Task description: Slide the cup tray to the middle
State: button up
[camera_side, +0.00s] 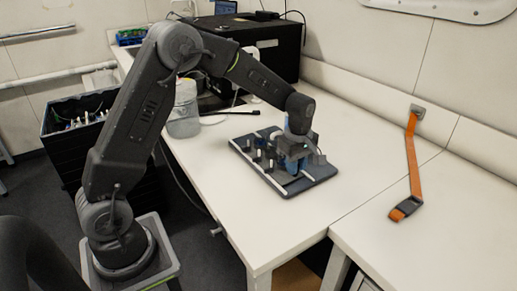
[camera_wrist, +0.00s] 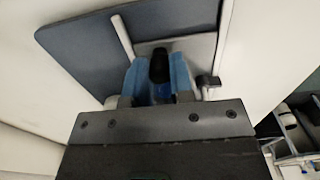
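The cup tray (camera_side: 314,179) is a flat dark blue-grey board with pale strips, lying on the white table. Several small black upright pieces stand on its left part. My gripper (camera_side: 293,166) points down over the middle of the tray, with blue fingers low at its surface. In the wrist view, the tray (camera_wrist: 85,45) fills the upper left. The blue fingers (camera_wrist: 160,75) there sit on both sides of a black knob, with no clear gap showing, so they look shut on it. The knob's lower part is hidden by the fingers and gripper body.
An orange strap (camera_side: 412,160) with a dark buckle hangs onto the table at the right. A cloudy container (camera_side: 184,110) and a large black box (camera_side: 268,45) stand at the back. The table right of the tray is clear; its front edge is near.

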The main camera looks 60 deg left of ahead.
jog(key=o, duration=0.3)
jog(key=shift+a, duration=3)
jog(key=shift+r, duration=0.1)
jog(key=shift+r, duration=2.2)
